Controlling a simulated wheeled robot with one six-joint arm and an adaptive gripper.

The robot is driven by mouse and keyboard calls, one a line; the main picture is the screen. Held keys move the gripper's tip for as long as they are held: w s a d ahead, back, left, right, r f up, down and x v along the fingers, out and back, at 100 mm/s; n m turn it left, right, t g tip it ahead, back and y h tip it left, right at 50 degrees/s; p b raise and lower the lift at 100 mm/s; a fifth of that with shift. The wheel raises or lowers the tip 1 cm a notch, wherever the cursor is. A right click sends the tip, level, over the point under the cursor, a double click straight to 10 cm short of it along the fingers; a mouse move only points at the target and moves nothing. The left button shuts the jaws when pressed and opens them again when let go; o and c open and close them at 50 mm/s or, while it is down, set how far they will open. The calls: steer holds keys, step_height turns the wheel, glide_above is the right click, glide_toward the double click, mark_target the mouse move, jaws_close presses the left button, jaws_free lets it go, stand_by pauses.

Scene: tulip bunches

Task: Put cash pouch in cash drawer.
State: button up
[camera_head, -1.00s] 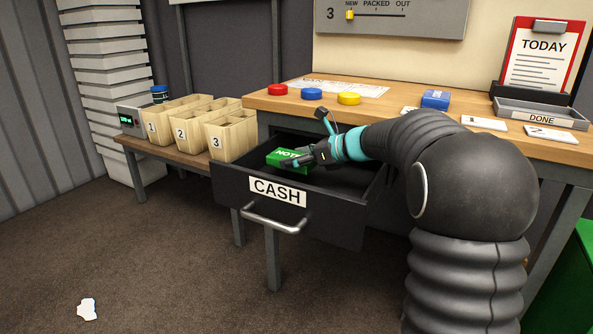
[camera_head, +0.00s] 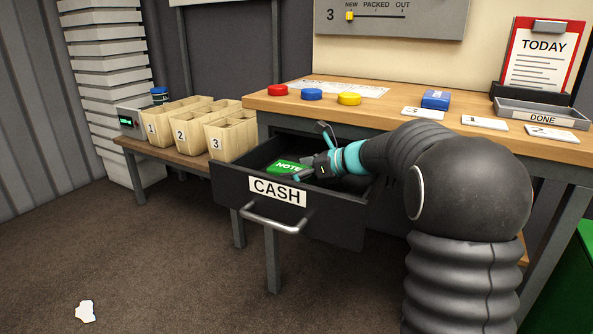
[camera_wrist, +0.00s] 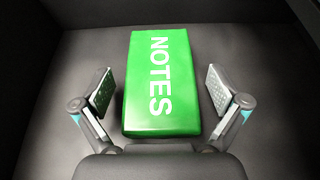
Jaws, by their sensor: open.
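The cash pouch is a green block marked NOTES (camera_wrist: 160,85). It lies on the floor of the open drawer labelled CASH (camera_head: 340,220), and its top shows in the head view (camera_head: 285,167). My gripper (camera_wrist: 160,95) is inside the drawer just above the pouch. Its two fingers stand open on either side of the pouch, with a gap on both sides. In the head view my gripper (camera_head: 308,172) hides the right end of the pouch.
The wooden tabletop (camera_head: 400,113) is above and behind the drawer. Red, blue and yellow buttons (camera_head: 312,94) sit on its left part. Numbered bins (camera_head: 228,143) stand on a low bench to the left. A blue box (camera_head: 435,99) and cards lie behind my arm.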

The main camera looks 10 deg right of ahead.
steer(key=shift+r, duration=0.1)
steer(key=shift+r+p, duration=0.2)
steer(key=shift+p, duration=0.1)
steer(key=v, duration=0.7)
steer(key=shift+s+d+f, duration=0.1)
steer(key=shift+s+d, duration=0.05)
steer(key=shift+d, duration=0.05)
stand_by(0.7)
